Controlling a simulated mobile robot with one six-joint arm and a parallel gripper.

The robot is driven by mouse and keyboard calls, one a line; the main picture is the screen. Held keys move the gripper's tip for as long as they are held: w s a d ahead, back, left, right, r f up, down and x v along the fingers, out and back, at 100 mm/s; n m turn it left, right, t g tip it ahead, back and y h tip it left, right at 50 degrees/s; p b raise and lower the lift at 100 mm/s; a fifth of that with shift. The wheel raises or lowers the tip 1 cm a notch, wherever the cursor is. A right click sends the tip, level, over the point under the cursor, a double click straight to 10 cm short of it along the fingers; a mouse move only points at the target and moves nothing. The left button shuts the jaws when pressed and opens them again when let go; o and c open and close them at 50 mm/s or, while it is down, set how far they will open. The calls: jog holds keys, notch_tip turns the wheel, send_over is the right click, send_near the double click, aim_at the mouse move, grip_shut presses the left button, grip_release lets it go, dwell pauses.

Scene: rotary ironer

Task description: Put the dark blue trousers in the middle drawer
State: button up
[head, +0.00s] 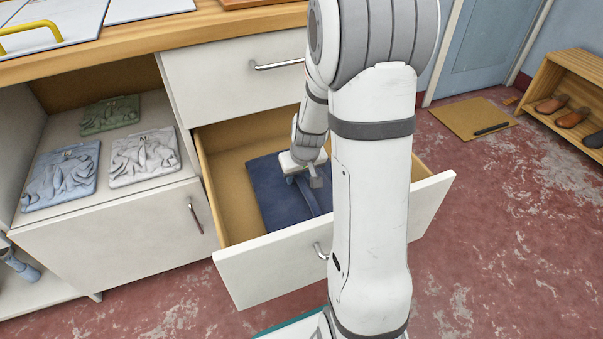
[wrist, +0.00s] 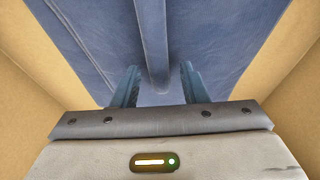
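The dark blue trousers (head: 265,190) lie folded on the floor of the pulled-out drawer (head: 270,272), below a shut drawer (head: 230,72). My gripper (head: 307,183) reaches down into this drawer over the trousers. In the wrist view the trousers (wrist: 215,40) fill the space between the drawer's side walls, with a raised ridge running down the middle. My gripper (wrist: 158,88) is open there, one finger on each side of the ridge, with visible gaps to it. My arm hides the right part of the drawer in the head view.
On the left, an open compartment (head: 120,180) holds a green (head: 110,114), a white (head: 145,157) and a light blue (head: 62,174) folded garment. The wooden worktop (head: 150,38) runs above.

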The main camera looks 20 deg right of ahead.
jog(key=p+v, duration=0.5)
jog(key=v, duration=0.6)
jog(key=s+a+r+g, duration=0.1)
jog(key=s+a+r, duration=0.3)
jog(key=s, duration=0.4)
jog(key=s+a+r+g, duration=0.1)
jog(key=s+a+r, duration=0.3)
jog(key=s, duration=0.4)
jog(key=shift+a, duration=0.25)
jog(key=shift+s, duration=0.1)
